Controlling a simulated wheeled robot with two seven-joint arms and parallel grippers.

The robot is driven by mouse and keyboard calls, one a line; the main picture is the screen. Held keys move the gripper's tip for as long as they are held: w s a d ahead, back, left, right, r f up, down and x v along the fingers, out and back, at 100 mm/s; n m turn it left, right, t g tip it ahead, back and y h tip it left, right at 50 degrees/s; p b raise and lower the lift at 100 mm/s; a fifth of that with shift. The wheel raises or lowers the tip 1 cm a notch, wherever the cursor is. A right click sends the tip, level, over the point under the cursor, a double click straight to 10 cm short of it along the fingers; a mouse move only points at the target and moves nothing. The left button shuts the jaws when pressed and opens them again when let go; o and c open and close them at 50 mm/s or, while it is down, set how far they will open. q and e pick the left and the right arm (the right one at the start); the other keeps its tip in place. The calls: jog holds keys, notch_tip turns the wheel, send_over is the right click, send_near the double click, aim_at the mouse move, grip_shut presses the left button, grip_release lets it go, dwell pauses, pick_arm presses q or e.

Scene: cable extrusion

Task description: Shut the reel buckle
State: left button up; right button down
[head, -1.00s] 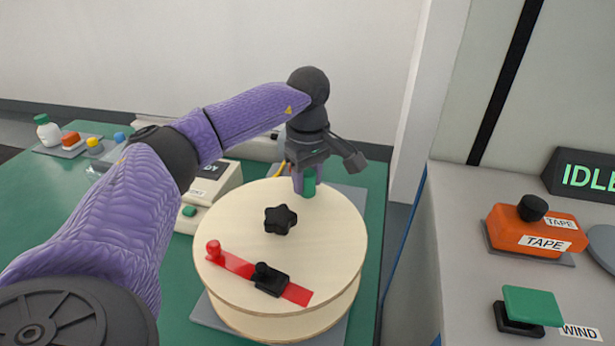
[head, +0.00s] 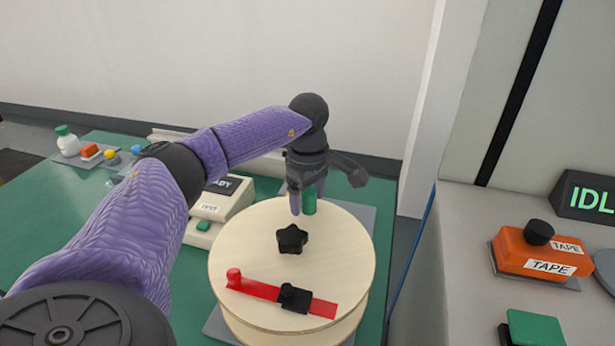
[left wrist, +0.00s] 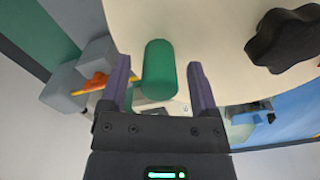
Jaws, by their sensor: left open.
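The reel (head: 240,230) is a pale wooden disc with a black star knob (head: 292,239) at its middle. A red strap (head: 322,308) lies across its near part, with a red post (head: 234,277) at the left end. The black buckle (head: 296,298) sits on the strap. I cannot tell how its parts engage. A green peg (head: 310,203) stands near the reel's far edge. My left gripper (head: 303,208) is open at this peg, away from the buckle. In the left wrist view the peg (left wrist: 159,70) stands between the spread fingers (left wrist: 160,88). My right gripper is not in view.
A pale device (head: 215,212) with a green button stands left of the reel on the green table (head: 60,240). Small coloured items (head: 90,151) sit at the far left. At right, a grey bench (head: 450,260) holds an orange tape unit (head: 535,255) and a green switch (head: 535,327).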

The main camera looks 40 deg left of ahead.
pick_arm(q)
notch_tip(320, 180, up, 9)
jog(key=p, duration=0.3)
jog(key=shift+r, duration=0.5)
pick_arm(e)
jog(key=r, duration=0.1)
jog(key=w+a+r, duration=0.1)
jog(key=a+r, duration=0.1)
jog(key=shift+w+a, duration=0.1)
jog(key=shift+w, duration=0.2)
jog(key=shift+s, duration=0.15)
pick_arm(q)
jog(key=shift+f, duration=0.1)
